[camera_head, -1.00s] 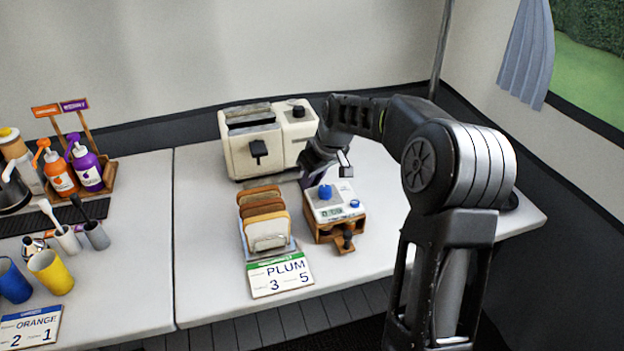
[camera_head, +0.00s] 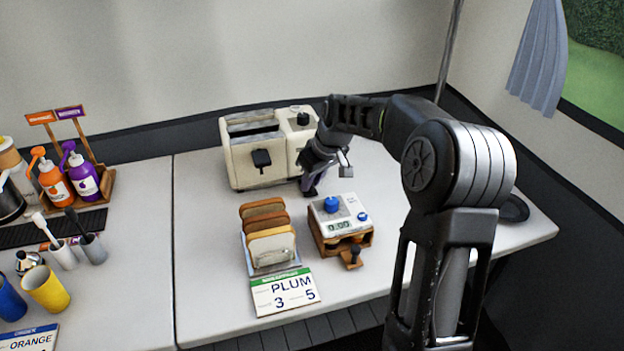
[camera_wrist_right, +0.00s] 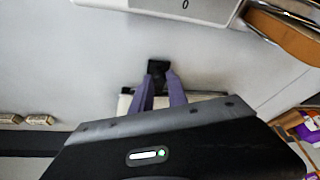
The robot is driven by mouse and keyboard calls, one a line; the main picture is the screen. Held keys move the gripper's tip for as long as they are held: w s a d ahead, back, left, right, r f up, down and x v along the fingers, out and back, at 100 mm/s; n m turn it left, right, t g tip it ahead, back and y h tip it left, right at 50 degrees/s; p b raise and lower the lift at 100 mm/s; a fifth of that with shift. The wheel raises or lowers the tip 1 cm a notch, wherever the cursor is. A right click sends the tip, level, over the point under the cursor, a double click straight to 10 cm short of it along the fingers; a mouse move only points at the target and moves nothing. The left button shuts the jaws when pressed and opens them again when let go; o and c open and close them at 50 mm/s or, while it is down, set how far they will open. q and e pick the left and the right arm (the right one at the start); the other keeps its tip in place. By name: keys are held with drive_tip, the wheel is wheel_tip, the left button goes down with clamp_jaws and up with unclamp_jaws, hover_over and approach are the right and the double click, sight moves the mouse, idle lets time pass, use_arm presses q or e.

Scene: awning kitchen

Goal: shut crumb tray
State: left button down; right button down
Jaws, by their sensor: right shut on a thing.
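The cream toaster (camera_head: 255,160) stands at the back of the right table, with a dark lever on its front and a dark knob on top. My right gripper (camera_head: 310,190) is low at the toaster's right end, just above the table. In the right wrist view its purple fingers (camera_wrist_right: 160,82) are closed on a small dark handle (camera_wrist_right: 158,66), which seems to be the crumb tray's. A pale edge shows behind the fingers. The tray itself is mostly hidden, and I cannot tell how far out it is. My left gripper is not in view.
A white timer on a wooden stand (camera_head: 340,215) is close in front of my right gripper. A rack of bread slices (camera_head: 267,235) and a PLUM card (camera_head: 285,292) stand to its left. Bottles (camera_head: 70,178) and cups (camera_head: 45,288) are on the left table. The table's front right is clear.

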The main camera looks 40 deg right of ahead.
drive_tip(key=shift+w+d+r, duration=0.1)
drive_tip(key=shift+r, duration=0.05)
drive_tip(key=c, duration=1.3)
unclamp_jaws()
drive_tip(key=v, duration=0.7)
drive_tip(key=shift+s+r+p, duration=0.25)
drive_tip(key=shift+r+p, duration=0.05)
